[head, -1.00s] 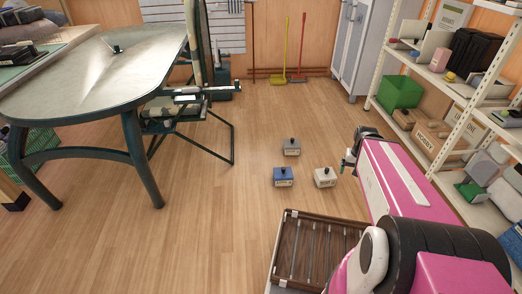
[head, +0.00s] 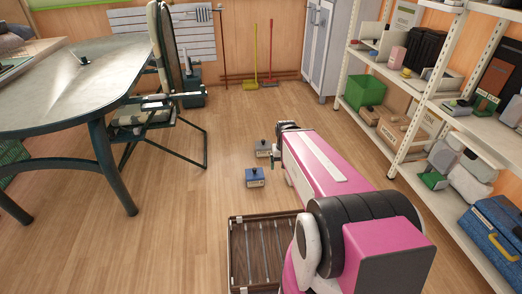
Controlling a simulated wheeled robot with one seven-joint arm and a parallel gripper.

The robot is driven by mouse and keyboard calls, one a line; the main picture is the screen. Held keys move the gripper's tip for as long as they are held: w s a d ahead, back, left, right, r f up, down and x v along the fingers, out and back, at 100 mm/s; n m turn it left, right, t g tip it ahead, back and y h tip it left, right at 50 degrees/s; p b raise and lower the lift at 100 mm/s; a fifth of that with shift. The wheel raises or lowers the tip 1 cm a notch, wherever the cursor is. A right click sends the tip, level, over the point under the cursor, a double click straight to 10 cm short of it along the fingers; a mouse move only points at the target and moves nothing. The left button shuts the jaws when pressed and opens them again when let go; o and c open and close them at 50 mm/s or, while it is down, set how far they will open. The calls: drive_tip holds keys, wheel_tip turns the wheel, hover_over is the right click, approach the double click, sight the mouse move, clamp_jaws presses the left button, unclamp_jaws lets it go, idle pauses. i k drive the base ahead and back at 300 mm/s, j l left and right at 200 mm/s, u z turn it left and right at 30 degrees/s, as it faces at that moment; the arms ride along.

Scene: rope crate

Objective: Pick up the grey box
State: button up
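The grey box (head: 263,149), small with a dark knob on top, stands on the wooden floor in the middle of the head view. My pink arm reaches forward from the bottom right, and its far end is just to the right of the grey box in the picture. My gripper (head: 280,158) is small and mostly hidden by the arm, so I cannot tell whether its fingers are open. No contact with the grey box can be made out. A blue box (head: 255,178) with a dark knob stands nearer, just below the grey one.
A dark slatted crate (head: 236,252) is at the bottom centre, partly covered by my arm. A green table (head: 115,66) and folding chair (head: 146,117) stand left. White shelving (head: 408,132) runs along the right. Floor left of the boxes is clear.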

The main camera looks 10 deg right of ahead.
sight(263, 148)
drive_tip(key=i+l, duration=0.1)
drive_tip(key=i, duration=0.3)
drive_tip(key=i+l+u, duration=0.1)
drive_tip(key=i, duration=0.35)
drive_tip(key=i+l, duration=0.15)
drive_tip(key=i, duration=0.25)
